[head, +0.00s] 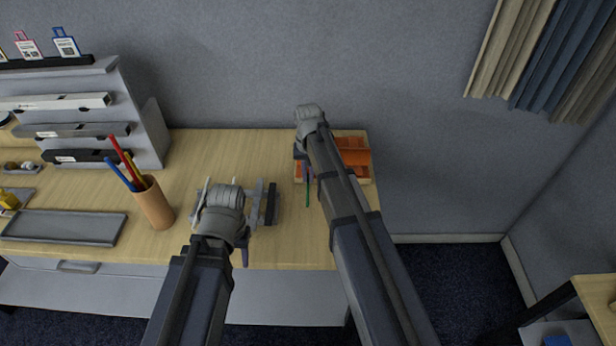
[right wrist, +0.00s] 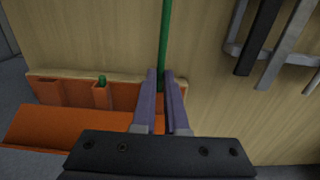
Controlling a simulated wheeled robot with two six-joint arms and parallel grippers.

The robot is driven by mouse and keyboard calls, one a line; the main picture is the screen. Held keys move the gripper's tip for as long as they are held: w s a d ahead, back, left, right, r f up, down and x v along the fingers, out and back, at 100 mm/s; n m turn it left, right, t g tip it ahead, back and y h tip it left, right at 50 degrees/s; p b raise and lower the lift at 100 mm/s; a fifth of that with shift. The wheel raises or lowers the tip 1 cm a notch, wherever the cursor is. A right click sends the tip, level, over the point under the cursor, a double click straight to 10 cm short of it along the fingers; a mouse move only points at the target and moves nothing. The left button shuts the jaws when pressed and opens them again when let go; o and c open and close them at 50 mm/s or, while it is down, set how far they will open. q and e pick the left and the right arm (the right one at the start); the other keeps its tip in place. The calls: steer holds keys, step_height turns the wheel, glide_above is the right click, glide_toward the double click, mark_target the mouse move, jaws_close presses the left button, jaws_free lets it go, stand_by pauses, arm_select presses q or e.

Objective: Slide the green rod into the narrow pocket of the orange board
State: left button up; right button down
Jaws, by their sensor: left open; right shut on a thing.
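The green rod (right wrist: 163,45) is held between the purple fingers of my right gripper (right wrist: 160,88), which is shut on it. Its free end also shows in the head view (head: 308,194), pointing toward the table's front. The orange board (right wrist: 52,128), seen also in the head view (head: 356,157), has pockets along a pale wooden edge. A short green piece (right wrist: 101,79) stands in a narrow pocket, left of my right gripper. The held rod is beside that pocket, apart from it. My left gripper (head: 245,257) is open, mostly hidden by its arm, near the table's front edge.
A holder with grey and black bars (head: 270,204) stands between my arms. A pen cup (head: 154,204), a grey tray (head: 64,228) and a stepped rack (head: 135,120) are to the left. Bare table (head: 215,150) lies behind my left arm.

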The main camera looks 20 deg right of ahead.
mark_target(308, 176)
steer(key=shift+w+d, duration=0.2)
steer(key=shift+w, duration=0.55)
steer(key=c, duration=0.9)
jaws_free()
steer(key=shift+o, duration=0.2)
steer(key=shift+r, duration=0.1)
step_height(308, 176, up, 8)
steer(key=p, duration=0.7)
steer(key=shift+f+p, duration=0.2)
steer(key=shift+p, duration=0.2)
